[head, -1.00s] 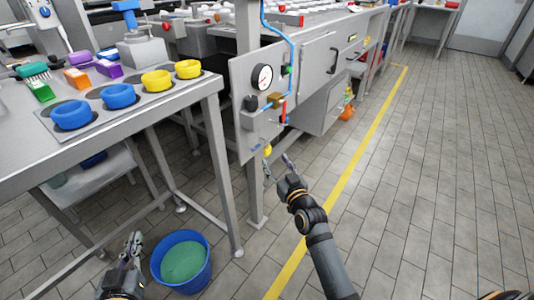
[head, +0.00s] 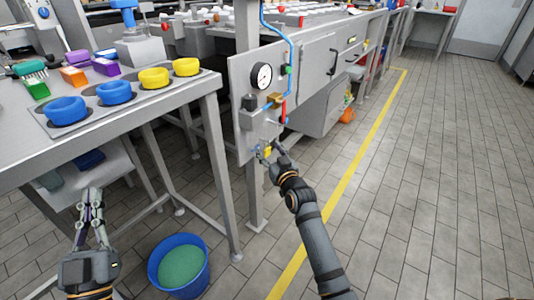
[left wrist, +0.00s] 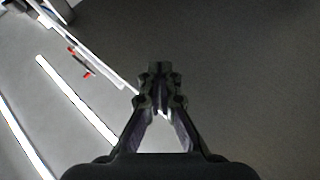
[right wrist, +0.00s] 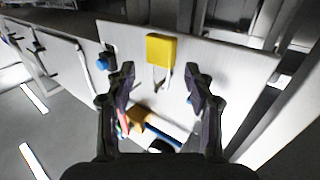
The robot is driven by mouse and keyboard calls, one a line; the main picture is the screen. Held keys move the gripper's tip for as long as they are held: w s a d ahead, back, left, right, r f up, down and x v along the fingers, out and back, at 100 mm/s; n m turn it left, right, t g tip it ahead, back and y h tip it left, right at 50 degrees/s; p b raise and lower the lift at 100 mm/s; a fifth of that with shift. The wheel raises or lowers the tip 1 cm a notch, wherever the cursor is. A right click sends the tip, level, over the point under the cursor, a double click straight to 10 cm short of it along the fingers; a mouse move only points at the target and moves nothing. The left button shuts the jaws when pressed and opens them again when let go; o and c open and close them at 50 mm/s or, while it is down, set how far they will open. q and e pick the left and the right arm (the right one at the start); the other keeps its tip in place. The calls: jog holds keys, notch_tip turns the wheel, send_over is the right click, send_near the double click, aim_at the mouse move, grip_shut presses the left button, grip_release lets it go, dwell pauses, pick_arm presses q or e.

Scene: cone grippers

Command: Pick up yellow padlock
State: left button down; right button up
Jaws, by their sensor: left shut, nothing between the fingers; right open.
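The yellow padlock (head: 267,151) hangs low on the grey panel with the gauge. In the right wrist view the padlock (right wrist: 161,48) shows its yellow body and thin shackle, between and beyond the two fingertips. My right gripper (head: 267,152) is open around the padlock's place in the head view; the right wrist view shows its fingers (right wrist: 160,82) apart, with no contact visible. My left gripper (head: 92,196) is shut and empty beside the table's lower shelf. Its closed fingers also show in the left wrist view (left wrist: 160,85).
The panel (head: 245,135) carries a gauge (head: 262,76), a brass-coloured block (head: 275,100), a red handle and a blue pipe. A metal table (head: 150,112) with blue and yellow rings stands left. A blue bucket (head: 157,268) stands below. The floor at right is clear.

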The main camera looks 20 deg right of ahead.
jog(key=shift+w, duration=0.35)
grip_shut()
pick_arm(q)
jog(key=shift+s+r+t, duration=0.25)
jog(key=shift+r, duration=0.3)
jog(key=shift+s+r+t, duration=0.25)
jog(key=shift+r, duration=0.25)
